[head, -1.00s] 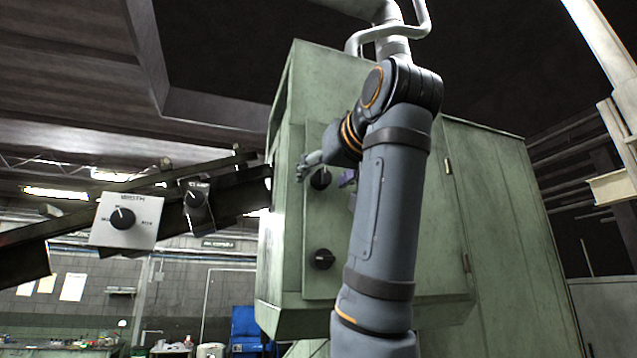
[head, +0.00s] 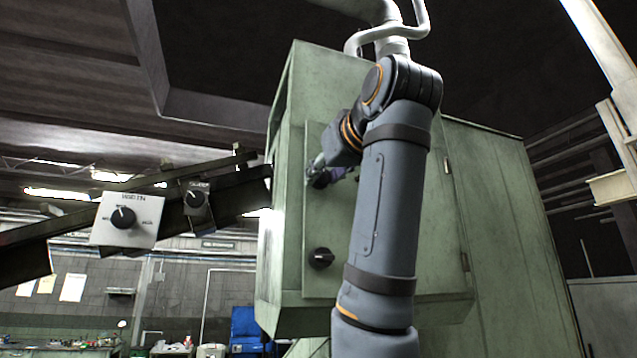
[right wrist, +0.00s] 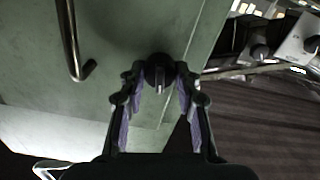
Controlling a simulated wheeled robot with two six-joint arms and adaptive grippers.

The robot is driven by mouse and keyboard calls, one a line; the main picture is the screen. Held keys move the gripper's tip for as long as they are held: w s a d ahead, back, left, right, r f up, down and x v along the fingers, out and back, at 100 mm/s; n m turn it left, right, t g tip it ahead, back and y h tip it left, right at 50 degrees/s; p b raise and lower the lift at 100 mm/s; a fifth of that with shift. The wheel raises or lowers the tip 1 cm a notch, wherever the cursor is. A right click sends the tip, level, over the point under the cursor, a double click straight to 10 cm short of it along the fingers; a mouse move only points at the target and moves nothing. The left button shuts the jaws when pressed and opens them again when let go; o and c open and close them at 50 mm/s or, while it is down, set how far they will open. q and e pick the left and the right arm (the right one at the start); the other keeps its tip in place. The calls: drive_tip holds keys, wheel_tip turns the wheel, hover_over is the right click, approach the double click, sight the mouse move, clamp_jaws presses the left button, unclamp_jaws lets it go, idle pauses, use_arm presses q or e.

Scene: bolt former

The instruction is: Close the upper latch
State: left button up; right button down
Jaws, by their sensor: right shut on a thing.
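The upper latch is a round black knob on the narrow green door of the machine cabinet. In the head view my right gripper (head: 322,174) covers most of it. The right wrist view shows the upper latch (right wrist: 159,72) between the two fingertips, with a pale ridge across its middle. My right gripper (right wrist: 158,88) is shut on the latch. The lower latch (head: 321,258) is a similar black knob further down the same door. My left gripper is not in view.
The green cabinet (head: 490,230) stands behind my right arm. A white box with a black dial (head: 124,218) and a dark dial box (head: 196,200) sit on a sloping rail to the left. A bent metal rod handle (right wrist: 72,45) shows in the right wrist view.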

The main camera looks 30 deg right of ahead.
drive_tip(key=n, duration=0.3)
drive_tip(key=shift+f+n+b, duration=0.1)
drive_tip(key=shift+n+b, duration=0.2)
drive_tip(key=shift+n, duration=0.6)
drive_tip(key=n, duration=0.4)
drive_tip(key=c, duration=0.8)
unclamp_jaws()
drive_tip(key=shift+w, duration=0.1)
drive_tip(key=shift+o, duration=0.2)
